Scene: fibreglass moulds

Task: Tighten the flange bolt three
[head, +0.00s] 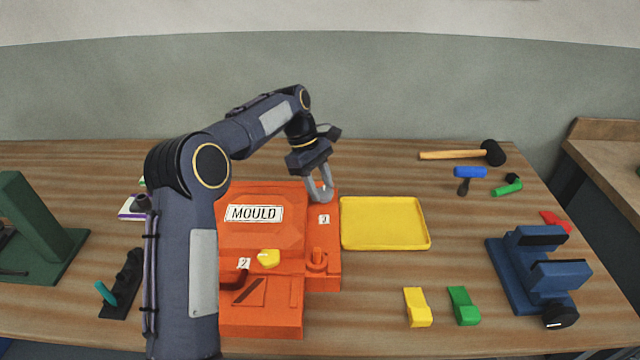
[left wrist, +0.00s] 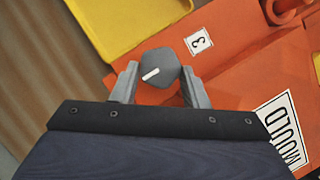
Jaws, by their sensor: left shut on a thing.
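The orange mould (head: 262,240) lies on the bench with a "MOULD" label and small number labels 2 and 3. Flange bolt three (left wrist: 160,68) is a grey six-sided head beside the "3" label (left wrist: 198,41) in the left wrist view. A short white line on its top slants up to the right. My left gripper (head: 320,190) reaches down to the mould's far right corner. Its fingers (left wrist: 159,86) are shut on the bolt head, one on each side. My right gripper is in neither view.
An empty yellow tray (head: 385,244) stands right beside the mould. A mallet (head: 455,155), small tools, yellow and green blocks (head: 417,307) and a blue vice-like stand (head: 535,275) lie further right. A green stand (head: 38,225) is at left.

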